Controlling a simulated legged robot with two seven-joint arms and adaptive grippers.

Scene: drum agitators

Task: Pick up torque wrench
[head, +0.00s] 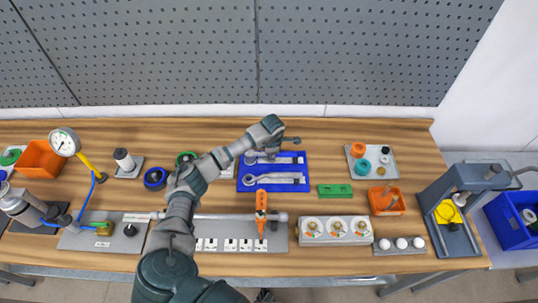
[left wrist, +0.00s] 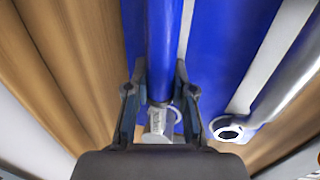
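A blue tray (head: 262,187) on the workbench holds tools. The torque wrench shows in the left wrist view as a blue handle (left wrist: 164,45) with a silver end (left wrist: 158,122). A grey ring-ended wrench (head: 280,180) lies on the tray beside it, and its ring end also shows in the left wrist view (left wrist: 228,128). My left gripper (head: 290,141) is at the tray's back edge. In the left wrist view its fingers (left wrist: 160,72) stand on both sides of the blue handle, close to it. Whether they press on it cannot be told. My right gripper is not in view.
A green block (head: 335,189) and an orange bin (head: 386,201) stand right of the tray. An orange-handled tool (head: 261,205) lies in front of it. A grey tray of round parts (head: 371,160) stands at the back right. The perforated panel (head: 270,50) rises behind the bench.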

